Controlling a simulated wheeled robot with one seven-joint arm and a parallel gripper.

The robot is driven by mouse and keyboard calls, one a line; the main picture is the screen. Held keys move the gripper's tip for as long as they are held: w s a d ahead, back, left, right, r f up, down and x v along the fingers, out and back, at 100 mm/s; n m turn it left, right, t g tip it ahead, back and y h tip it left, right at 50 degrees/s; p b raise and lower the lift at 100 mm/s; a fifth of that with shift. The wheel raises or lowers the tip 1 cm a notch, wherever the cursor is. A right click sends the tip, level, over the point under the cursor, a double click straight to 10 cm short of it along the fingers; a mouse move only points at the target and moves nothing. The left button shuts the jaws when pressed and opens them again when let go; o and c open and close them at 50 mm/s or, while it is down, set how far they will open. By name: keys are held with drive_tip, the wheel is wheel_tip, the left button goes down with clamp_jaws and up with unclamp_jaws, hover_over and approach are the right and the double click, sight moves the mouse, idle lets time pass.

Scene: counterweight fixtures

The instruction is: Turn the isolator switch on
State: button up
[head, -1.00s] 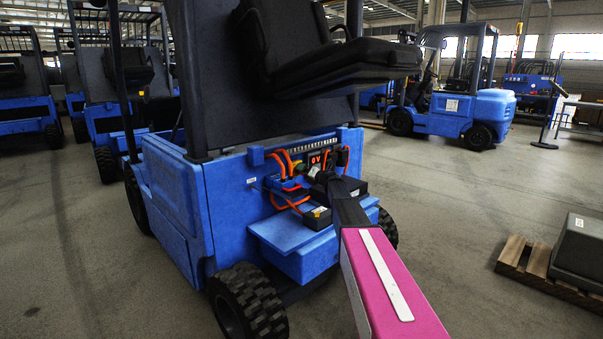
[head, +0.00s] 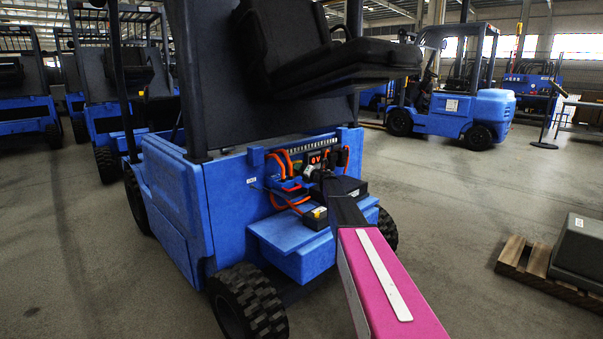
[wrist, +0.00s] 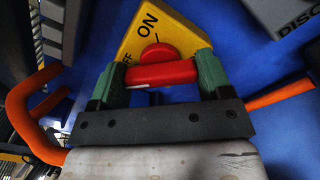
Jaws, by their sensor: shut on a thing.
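The isolator switch has a yellow plate (wrist: 178,30) with ON printed at its upper part. Part of a second label, ending in F, shows at the plate's left edge. A round red hub (wrist: 158,52) sits on the plate, and the red handle (wrist: 160,74) lies across the picture just below it. My gripper (wrist: 162,75) has its green fingers at both ends of the handle and is shut on it. In the head view my gripper (head: 318,178) is at the truck's rear panel, and the switch is too small and covered to make out.
The blue forklift (head: 235,200) carries a red-lit display (head: 316,158). Orange cables (head: 288,160) run beside my gripper, and one orange cable (wrist: 35,100) loops at the left of the wrist view. A black box (head: 316,217) sits below.

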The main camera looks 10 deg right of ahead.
drive_tip(key=m, duration=0.9)
drive_tip(key=shift+f+m, duration=0.1)
drive_tip(key=shift+m, duration=0.2)
drive_tip(key=m, duration=0.4)
drive_tip(key=shift+m, duration=2)
drive_tip(key=o, duration=0.9)
